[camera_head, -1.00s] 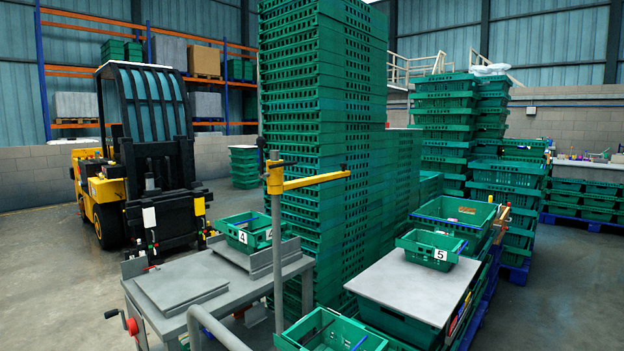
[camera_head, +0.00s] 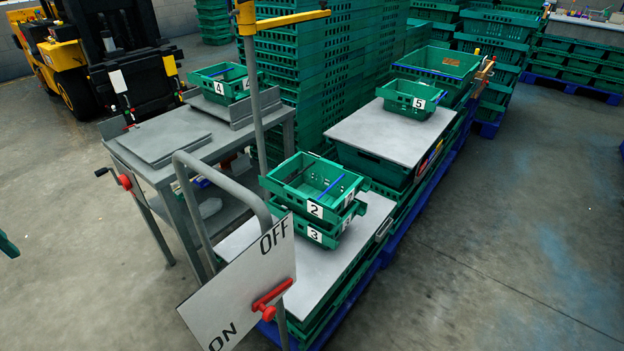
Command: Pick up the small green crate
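Several small green crates with white number labels are in view. Crate 2 (camera_head: 288,192) sits on top of crate 3 (camera_head: 333,238) on a grey board (camera_head: 345,268) in the middle. Crate 2 is open-topped, with a blue strip visible inside. Crate 5 (camera_head: 398,103) stands alone on another grey board (camera_head: 358,135), further back to the right. Crate 4 (camera_head: 212,82) stands on the grey metal table (camera_head: 195,153) at the left. Which crate is meant cannot be told from the picture. My gripper is not in view.
A white ON/OFF panel (camera_head: 237,288) with a red lever and a grey bent rail (camera_head: 188,195) stand before the stacked crates. A yellow-armed post (camera_head: 254,90) rises behind. Tall green crate stacks (camera_head: 325,75) fill the back. A forklift (camera_head: 110,60) is back left. The right floor is clear.

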